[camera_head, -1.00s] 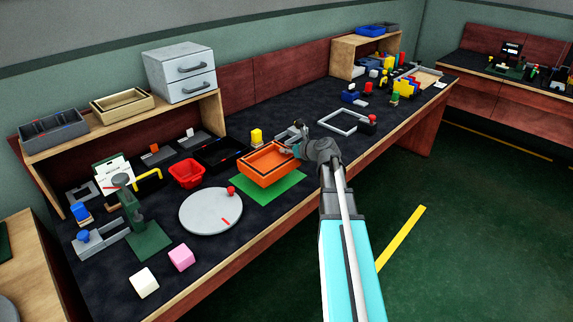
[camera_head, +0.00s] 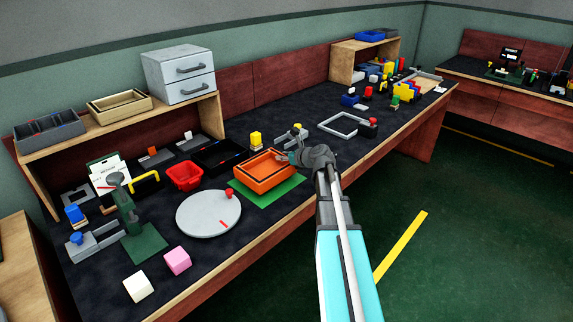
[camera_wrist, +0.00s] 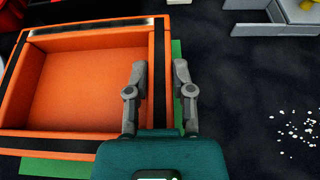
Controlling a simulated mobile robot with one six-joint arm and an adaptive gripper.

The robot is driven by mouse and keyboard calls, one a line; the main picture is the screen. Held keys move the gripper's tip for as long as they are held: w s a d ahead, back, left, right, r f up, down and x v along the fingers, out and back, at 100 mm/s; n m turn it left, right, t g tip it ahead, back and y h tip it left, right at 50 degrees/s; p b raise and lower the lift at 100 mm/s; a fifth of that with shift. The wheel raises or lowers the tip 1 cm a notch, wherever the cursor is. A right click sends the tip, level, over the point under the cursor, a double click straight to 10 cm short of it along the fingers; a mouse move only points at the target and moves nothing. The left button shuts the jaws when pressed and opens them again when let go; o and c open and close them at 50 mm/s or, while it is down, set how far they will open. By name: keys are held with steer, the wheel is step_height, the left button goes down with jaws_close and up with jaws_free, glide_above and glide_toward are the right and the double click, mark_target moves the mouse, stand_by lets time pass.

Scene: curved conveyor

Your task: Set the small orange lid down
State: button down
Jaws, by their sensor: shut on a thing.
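The small orange lid (camera_head: 262,183) is an open-topped, tray-like orange piece with a dark band along its rim. It lies level, hollow side up, over a green mat (camera_head: 283,193); I cannot tell whether it rests on the mat or hangs just above it. My gripper (camera_head: 287,158) is at its right end. In the wrist view my gripper (camera_wrist: 160,75) is shut on the right wall of the lid (camera_wrist: 85,85), one finger inside and one outside. The green mat (camera_wrist: 55,168) shows past the lid's edges.
A grey round disc (camera_head: 200,217) with a red knob stands left of the mat. A red bin (camera_head: 184,177) and a black tray (camera_head: 218,157) are behind. A grey frame (camera_head: 340,124) lies to the right. White bits (camera_wrist: 295,128) are scattered on the dark bench right of the lid.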

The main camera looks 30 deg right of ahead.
steer(key=shift+f+b, duration=0.75)
steer(key=shift+f, duration=0.3)
steer(key=shift+c, duration=2.4)
jaws_free()
steer(key=shift+r, duration=0.1)
steer(key=p+v, duration=0.4)
steer(key=v, duration=0.7)
steer(key=shift+s+d+r+p, duration=0.15)
steer(key=shift+s+p, duration=0.2)
steer(key=shift+s, duration=0.2)
